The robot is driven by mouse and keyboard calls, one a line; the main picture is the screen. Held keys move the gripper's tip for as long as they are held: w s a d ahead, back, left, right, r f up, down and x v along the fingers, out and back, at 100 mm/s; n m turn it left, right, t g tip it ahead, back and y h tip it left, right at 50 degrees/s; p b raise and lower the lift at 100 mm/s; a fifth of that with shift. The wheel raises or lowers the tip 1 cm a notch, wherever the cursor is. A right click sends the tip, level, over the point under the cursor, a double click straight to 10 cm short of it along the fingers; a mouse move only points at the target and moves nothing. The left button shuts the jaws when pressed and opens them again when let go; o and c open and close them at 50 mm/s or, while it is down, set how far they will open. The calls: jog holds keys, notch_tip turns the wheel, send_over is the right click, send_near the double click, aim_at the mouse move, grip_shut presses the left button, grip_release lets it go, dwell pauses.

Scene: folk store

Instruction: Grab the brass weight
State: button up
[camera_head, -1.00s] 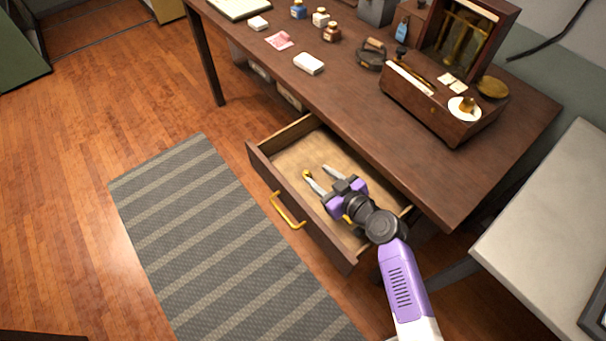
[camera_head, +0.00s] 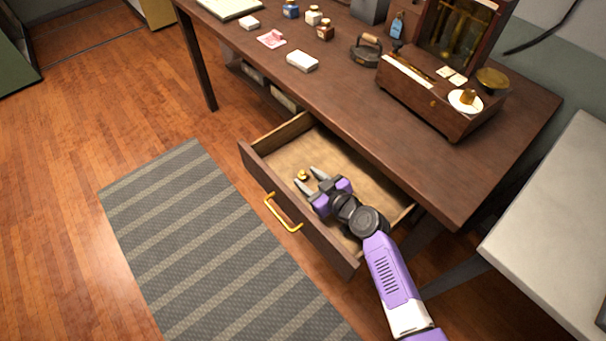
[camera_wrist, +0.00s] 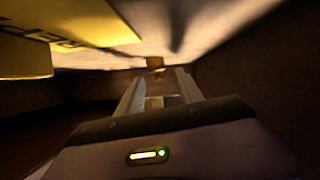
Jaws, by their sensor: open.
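A small brass weight (camera_head: 302,175) stands on the floor of the open drawer (camera_head: 292,160), near its front left. My gripper (camera_head: 304,175) is low inside the drawer with its two grey fingers apart. In the head view the weight shows at the fingertips, between them. In the wrist view the weight (camera_wrist: 155,63) appears just past the fingertips (camera_wrist: 158,76), centred between them. I cannot tell whether a finger touches it.
The drawer front with its brass handle (camera_head: 282,213) is close beside my gripper. The desk top (camera_head: 350,88) overhangs the drawer's back. A blurred yellow object with dark marks (camera_wrist: 75,40) fills the wrist view's upper left. A striped rug (camera_head: 200,240) lies in front.

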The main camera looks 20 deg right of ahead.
aim_at(304, 174)
jog(key=shift+x, duration=1.85)
jog(key=shift+w+d+r, duration=0.1)
grip_shut()
